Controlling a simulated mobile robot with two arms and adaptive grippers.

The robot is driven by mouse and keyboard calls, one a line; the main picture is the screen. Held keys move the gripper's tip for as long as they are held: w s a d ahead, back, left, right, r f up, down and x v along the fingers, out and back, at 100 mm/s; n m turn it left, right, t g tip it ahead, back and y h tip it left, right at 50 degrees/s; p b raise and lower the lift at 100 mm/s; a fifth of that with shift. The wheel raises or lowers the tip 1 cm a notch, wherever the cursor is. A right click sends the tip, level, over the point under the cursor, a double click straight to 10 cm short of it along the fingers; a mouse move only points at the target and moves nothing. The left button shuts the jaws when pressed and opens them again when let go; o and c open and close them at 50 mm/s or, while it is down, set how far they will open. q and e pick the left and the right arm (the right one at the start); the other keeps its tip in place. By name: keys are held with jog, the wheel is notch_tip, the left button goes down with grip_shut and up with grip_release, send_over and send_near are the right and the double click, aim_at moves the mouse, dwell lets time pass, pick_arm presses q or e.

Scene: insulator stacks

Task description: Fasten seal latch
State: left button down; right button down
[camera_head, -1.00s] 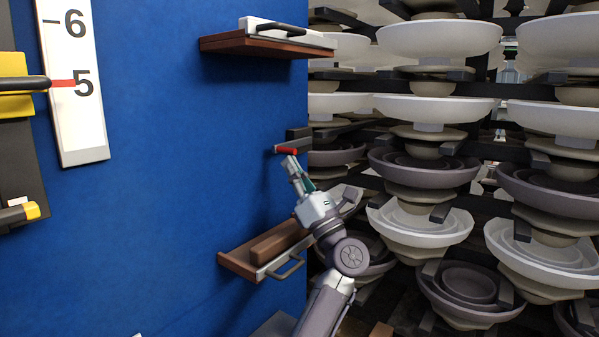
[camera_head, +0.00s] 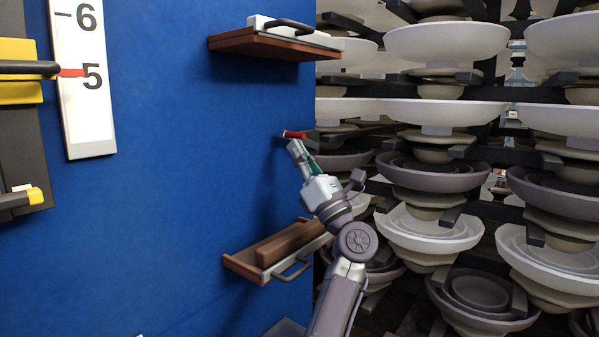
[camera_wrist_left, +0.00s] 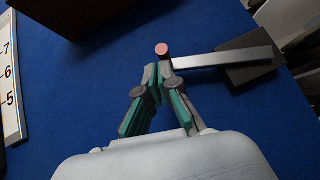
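The seal latch is a bar with a red end (camera_head: 295,134), near the right edge of the blue wall. In the left wrist view, its metal bar (camera_wrist_left: 222,60) runs from a dark block (camera_wrist_left: 250,59) leftward to the round red tip (camera_wrist_left: 162,49). My left gripper (camera_head: 292,147) is just below the red end in the head view. In the left wrist view its fingertips (camera_wrist_left: 157,69) are together beside the red tip, with nothing seen between them; whether they touch the bar is unclear. My right gripper is not in view.
An upper shelf (camera_head: 255,46) and a lower shelf (camera_head: 240,264) with handled parts stick out from the blue wall (camera_head: 170,180). A number scale (camera_head: 88,125) and a yellow-and-black fixture (camera_head: 18,92) are at left. Insulator stacks (camera_head: 445,42) fill the right side.

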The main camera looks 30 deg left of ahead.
pick_arm(q)
jog(key=shift+w+d+r+b, duration=0.1)
jog(key=shift+w+r+b, duration=0.25)
jog(key=shift+r, duration=0.65)
jog(key=shift+w+a+r+b, duration=0.1)
jog(key=shift+w+r+b, duration=0.2)
jog(key=shift+r, duration=0.75)
jog(key=shift+w+d+r+b, duration=0.1)
jog(key=shift+w+r+b, duration=0.25)
jog(key=shift+r, duration=0.65)
jog(key=shift+s, duration=0.1)
